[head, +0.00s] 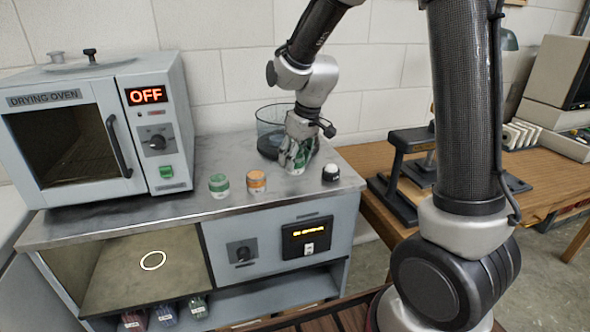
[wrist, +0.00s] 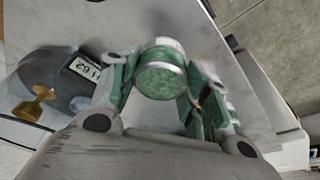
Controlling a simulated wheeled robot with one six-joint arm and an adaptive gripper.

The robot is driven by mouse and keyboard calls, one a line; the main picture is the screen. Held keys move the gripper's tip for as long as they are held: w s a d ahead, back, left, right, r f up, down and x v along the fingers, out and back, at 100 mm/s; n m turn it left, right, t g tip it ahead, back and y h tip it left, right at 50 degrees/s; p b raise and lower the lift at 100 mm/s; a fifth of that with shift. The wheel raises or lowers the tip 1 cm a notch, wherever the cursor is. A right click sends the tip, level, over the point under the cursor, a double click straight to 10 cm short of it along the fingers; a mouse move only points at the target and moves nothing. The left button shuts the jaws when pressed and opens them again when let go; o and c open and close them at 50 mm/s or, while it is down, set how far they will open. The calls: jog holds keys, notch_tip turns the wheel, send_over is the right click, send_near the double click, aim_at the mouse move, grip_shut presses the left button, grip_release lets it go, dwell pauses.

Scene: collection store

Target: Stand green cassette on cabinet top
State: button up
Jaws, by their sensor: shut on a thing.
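My gripper (head: 297,160) is low over the right part of the grey cabinet top (head: 190,210). In the wrist view, its fingers (wrist: 165,100) are closed around a round green piece with a pale rim, which I take as the green cassette (wrist: 160,78). In the head view the fingers mostly hide this piece. I cannot tell whether it touches the top. A green-and-white round piece (head: 219,186) and an orange one (head: 257,181) stand on the cabinet top to the left of my gripper.
A clear round container (head: 267,125) stands just behind my gripper. A black-and-white knob-like piece (head: 331,173) is to its right. The drying oven (head: 75,130), reading OFF, fills the left of the top. Small coloured items (head: 166,313) sit on the lower shelf.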

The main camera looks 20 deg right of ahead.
aim_at(295, 169)
jog(key=shift+f, duration=1.85)
jog(key=shift+f, duration=0.1)
jog(key=o, duration=1)
jog(key=v, duration=1.2)
jog(key=s+d+r+m, duration=0.2)
jog(key=s+d, duration=0.2)
jog(key=s, duration=0.4)
jog(key=s+d+r+m+t+h, duration=0.1)
jog(key=s+d, duration=0.3)
jog(key=s, duration=0.4)
jog(key=s+d+r+m, duration=0.2)
jog(key=s+d+m, duration=0.1)
jog(key=s, duration=0.4)
jog(key=shift+s+d+r+h, duration=0.15)
jog(key=shift+s+d+r, duration=0.05)
jog(key=shift+d, duration=0.2)
jog(key=shift+s+d+r+h, duration=0.15)
jog(key=shift+s+d+r, duration=0.05)
jog(key=shift+d, duration=0.15)
